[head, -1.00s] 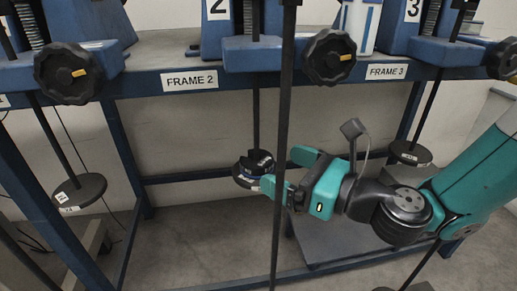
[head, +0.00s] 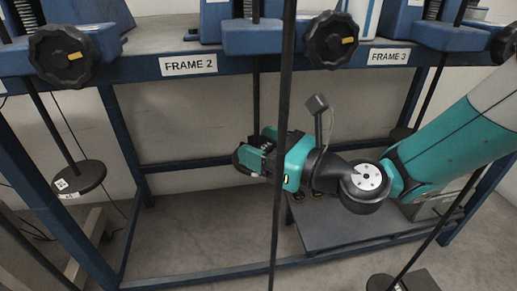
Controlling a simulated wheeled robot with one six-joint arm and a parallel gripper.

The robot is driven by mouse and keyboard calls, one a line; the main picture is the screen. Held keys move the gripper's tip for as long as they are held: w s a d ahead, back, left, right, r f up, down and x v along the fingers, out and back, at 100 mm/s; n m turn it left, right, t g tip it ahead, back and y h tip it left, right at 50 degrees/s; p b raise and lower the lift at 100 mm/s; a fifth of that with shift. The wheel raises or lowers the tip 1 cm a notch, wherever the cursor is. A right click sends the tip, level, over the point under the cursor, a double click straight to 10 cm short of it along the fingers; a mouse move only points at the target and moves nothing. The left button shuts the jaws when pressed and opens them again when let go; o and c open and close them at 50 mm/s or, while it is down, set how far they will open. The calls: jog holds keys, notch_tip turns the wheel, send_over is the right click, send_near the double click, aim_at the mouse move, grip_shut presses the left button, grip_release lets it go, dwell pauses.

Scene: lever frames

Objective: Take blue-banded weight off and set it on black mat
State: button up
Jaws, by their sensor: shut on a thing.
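My gripper (head: 258,152) is at the lower end of the thin hanger rod (head: 256,95) under frame 2. It is shut on a dark round weight (head: 237,158), of which only a sliver shows at the left of the teal fingers. The blue band is hidden now, and I cannot tell whether the weight is still on the hanger. A dark flat slab (head: 345,228) lies low beneath my arm; I cannot tell whether it is the black mat.
A dark post (head: 282,100) stands in front of my gripper. Another hanger with a disc (head: 78,178) hangs at left. The blue bench rail (head: 135,78) with black handwheels (head: 332,39) runs above. A lower blue crossbar (head: 185,163) runs behind.

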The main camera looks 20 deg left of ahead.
jog(key=shift+r, duration=0.2)
jog(key=shift+r+p, duration=0.6)
jog(key=b+v, duration=1.1)
jog(key=v, duration=0.7)
jog(key=shift+r, duration=0.35)
jog(key=shift+s+r, duration=0.1)
jog(key=shift+r, duration=0.05)
